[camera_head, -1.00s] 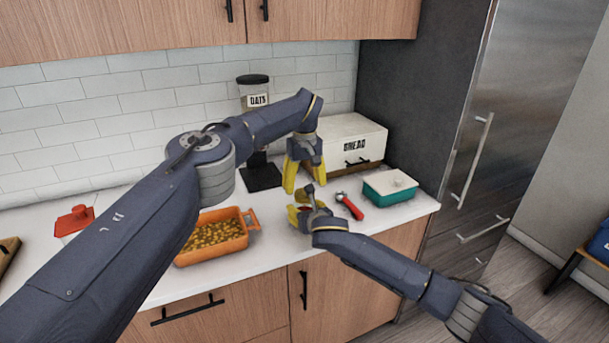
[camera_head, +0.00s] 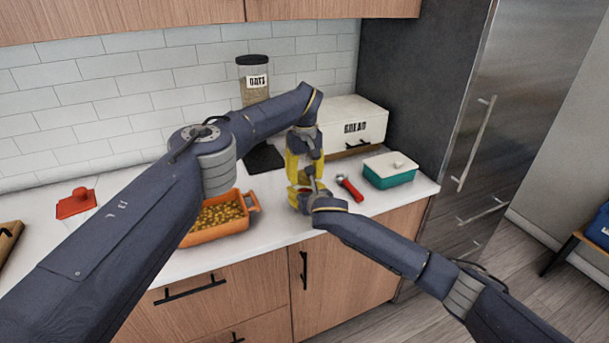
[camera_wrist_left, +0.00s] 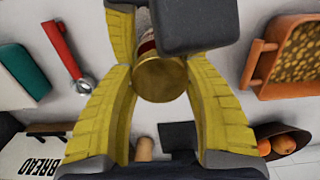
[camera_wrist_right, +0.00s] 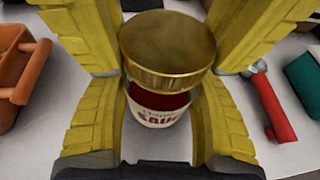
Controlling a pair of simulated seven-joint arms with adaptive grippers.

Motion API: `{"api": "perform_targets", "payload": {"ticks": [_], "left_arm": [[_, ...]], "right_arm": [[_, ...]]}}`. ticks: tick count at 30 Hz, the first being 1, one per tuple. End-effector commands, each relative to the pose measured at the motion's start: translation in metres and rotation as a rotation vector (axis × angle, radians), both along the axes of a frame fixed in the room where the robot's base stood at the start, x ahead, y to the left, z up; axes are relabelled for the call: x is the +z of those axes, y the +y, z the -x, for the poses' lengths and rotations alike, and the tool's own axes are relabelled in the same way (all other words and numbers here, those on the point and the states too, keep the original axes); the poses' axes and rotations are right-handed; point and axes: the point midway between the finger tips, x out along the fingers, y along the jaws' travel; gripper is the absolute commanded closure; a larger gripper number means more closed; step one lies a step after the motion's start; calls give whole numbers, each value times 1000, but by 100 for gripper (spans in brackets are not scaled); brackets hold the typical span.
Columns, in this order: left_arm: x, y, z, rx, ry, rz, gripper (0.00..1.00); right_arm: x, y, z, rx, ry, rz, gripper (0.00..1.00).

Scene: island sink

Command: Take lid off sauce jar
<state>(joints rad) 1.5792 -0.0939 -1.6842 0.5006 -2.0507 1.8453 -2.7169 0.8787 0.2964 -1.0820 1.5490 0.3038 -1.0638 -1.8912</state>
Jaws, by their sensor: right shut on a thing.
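The sauce jar (camera_wrist_right: 160,112) has a white label, dark red contents and a round gold lid (camera_wrist_right: 168,45) on top. My right gripper (camera_wrist_right: 158,100) is shut on the jar's body, one yellow finger on each side. My left gripper (camera_wrist_left: 162,70) points down over the jar, its fingers apart on either side of the lid (camera_wrist_left: 160,78). In the head view, my left gripper (camera_head: 303,172) is just above my right gripper (camera_head: 304,194), and the fingers mostly hide the jar.
An orange dish of food (camera_head: 220,238) stands left of the grippers. A red-handled utensil (camera_head: 350,187) and a teal lidded dish (camera_head: 391,180) lie to the right. The bread box (camera_head: 352,122) and oats jar (camera_head: 253,78) stand behind. A red lid (camera_head: 76,203) lies far left.

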Motion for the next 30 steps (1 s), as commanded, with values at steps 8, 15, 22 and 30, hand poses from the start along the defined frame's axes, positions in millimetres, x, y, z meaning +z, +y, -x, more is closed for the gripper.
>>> {"api": "perform_targets", "payload": {"ticks": [8, 15, 22, 30], "left_arm": [[0, 0, 0, 0, 0, 0, 83], [0, 0, 0, 98, -1, -1, 87], [0, 0, 0, 449, 0, -1, 87], [0, 0, 0, 871, 1, -1, 87]], "right_arm": [[0, 0, 0, 0, 1, 0, 100], [0, 0, 0, -1, 1, 1, 100], [-1, -1, 0, -1, 1, 0, 100], [-1, -1, 0, -1, 1, 0, 100]]}}
